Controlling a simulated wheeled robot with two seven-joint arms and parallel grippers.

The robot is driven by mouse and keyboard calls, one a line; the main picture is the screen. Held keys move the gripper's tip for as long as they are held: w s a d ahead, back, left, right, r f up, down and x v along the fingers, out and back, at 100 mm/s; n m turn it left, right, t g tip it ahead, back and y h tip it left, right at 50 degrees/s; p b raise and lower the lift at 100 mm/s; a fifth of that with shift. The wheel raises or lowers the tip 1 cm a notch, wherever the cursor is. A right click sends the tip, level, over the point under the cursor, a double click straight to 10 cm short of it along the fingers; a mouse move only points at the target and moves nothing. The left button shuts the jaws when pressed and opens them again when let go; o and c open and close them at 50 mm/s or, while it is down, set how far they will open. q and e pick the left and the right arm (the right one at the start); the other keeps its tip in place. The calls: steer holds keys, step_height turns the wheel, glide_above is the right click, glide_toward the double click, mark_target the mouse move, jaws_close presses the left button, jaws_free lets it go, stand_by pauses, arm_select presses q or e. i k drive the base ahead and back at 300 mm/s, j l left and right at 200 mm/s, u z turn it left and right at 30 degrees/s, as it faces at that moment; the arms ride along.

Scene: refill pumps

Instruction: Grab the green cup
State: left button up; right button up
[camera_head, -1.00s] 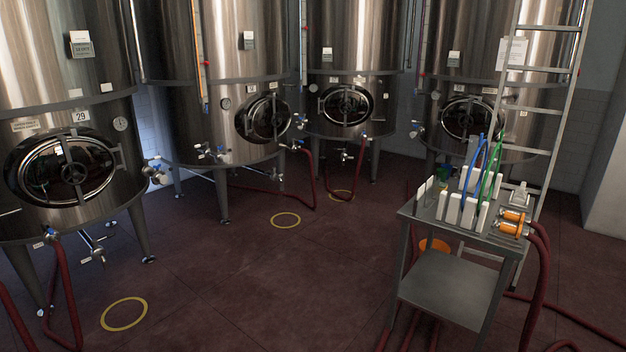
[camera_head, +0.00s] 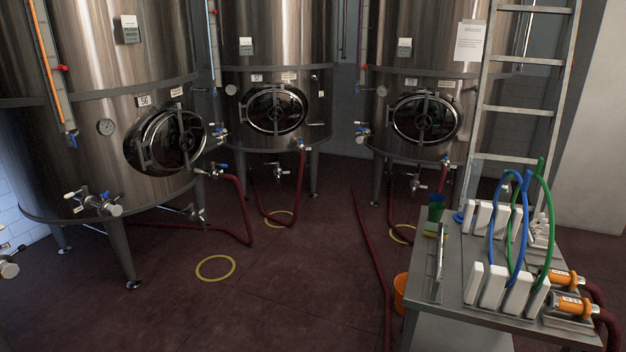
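The green cup (camera_head: 436,207) stands near the far left corner of the metal cart (camera_head: 452,262) at the right. It is small in the view, and a blue shape shows at its top. Neither of my grippers is in view.
White pump units (camera_head: 497,288) with blue and green tubes stand on the cart, beside orange fittings (camera_head: 566,279) with red hoses. A ladder (camera_head: 520,110) rises behind. An orange bucket (camera_head: 401,292) is by the cart's left side. Steel tanks (camera_head: 275,60) line the back; the left-centre floor is mostly clear.

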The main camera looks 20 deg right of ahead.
mark_target(435, 214)
steer(key=i+z, duration=0.25)
steer(key=i, duration=0.2)
steer(key=i+j+z, duration=0.1)
steer(key=i+z, duration=0.2)
steer(key=i+j+z, duration=0.25)
steer(key=i, duration=0.3)
steer(key=i+j+z, duration=0.25)
steer(key=i, duration=0.15)
